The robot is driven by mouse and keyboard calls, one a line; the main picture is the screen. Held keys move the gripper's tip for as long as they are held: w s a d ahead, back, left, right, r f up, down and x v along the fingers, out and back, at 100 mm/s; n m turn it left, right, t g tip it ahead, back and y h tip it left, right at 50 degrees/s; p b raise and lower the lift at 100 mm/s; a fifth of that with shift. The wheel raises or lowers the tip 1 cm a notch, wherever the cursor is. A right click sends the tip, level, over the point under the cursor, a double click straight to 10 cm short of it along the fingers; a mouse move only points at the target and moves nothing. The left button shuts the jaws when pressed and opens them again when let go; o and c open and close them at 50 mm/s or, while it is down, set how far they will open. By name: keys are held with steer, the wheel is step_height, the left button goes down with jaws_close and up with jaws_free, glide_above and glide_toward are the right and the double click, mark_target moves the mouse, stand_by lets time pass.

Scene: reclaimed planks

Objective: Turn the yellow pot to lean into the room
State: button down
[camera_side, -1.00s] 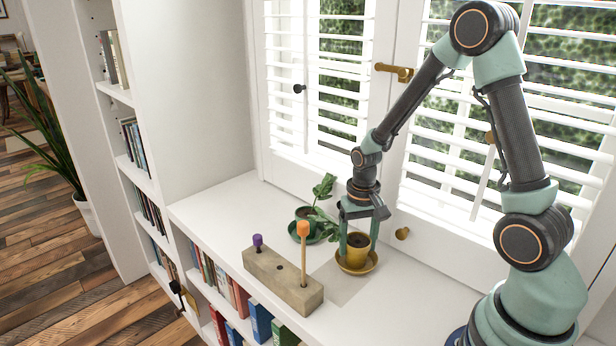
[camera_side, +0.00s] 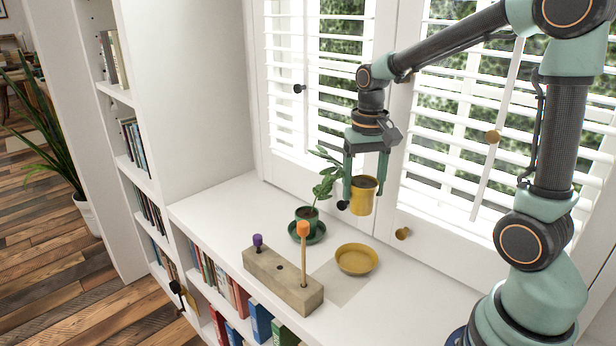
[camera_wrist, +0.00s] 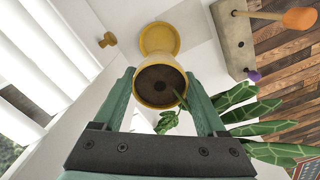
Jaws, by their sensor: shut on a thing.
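The yellow pot (camera_side: 362,197), filled with dark soil, hangs upright or nearly so between the two fingers of my gripper (camera_side: 366,180), in the air above its empty yellow saucer (camera_side: 357,258). The wrist view shows the pot (camera_wrist: 160,87) between my fingertips, with the saucer (camera_wrist: 160,38) beyond it. A thin leafy stem (camera_wrist: 170,121) shows at the pot's rim there. In the side view leaves crowd left of the pot, and I cannot tell which belong to it. My gripper is shut on the pot.
A green pot (camera_side: 307,216) with a leafy plant stands on a green saucer to the left. A wooden block (camera_side: 283,281) with orange-topped and purple-topped pegs lies near the sill's front edge. Shuttered windows (camera_side: 470,150) stand close behind. Bare sill (camera_side: 410,290) lies to the right.

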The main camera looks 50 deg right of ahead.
step_height(320, 180, up, 8)
stand_by(0.8)
steer(key=shift+n, duration=0.8)
steer(key=f, duration=0.7)
steer(key=w+f, duration=0.1)
steer(key=f, duration=0.2)
steer(key=shift+w+d+f, duration=0.1)
steer(key=shift+d+f, duration=0.05)
steer(key=shift+f, duration=0.15)
steer(key=shift+n, duration=0.6)
steer(key=f, duration=0.3)
steer(key=s+f, duration=0.1)
steer(key=f, duration=0.4)
steer(key=shift+s+f, duration=0.15)
steer(key=shift+f, duration=1.75)
jaws_free()
steer(key=shift+r, duration=0.1)
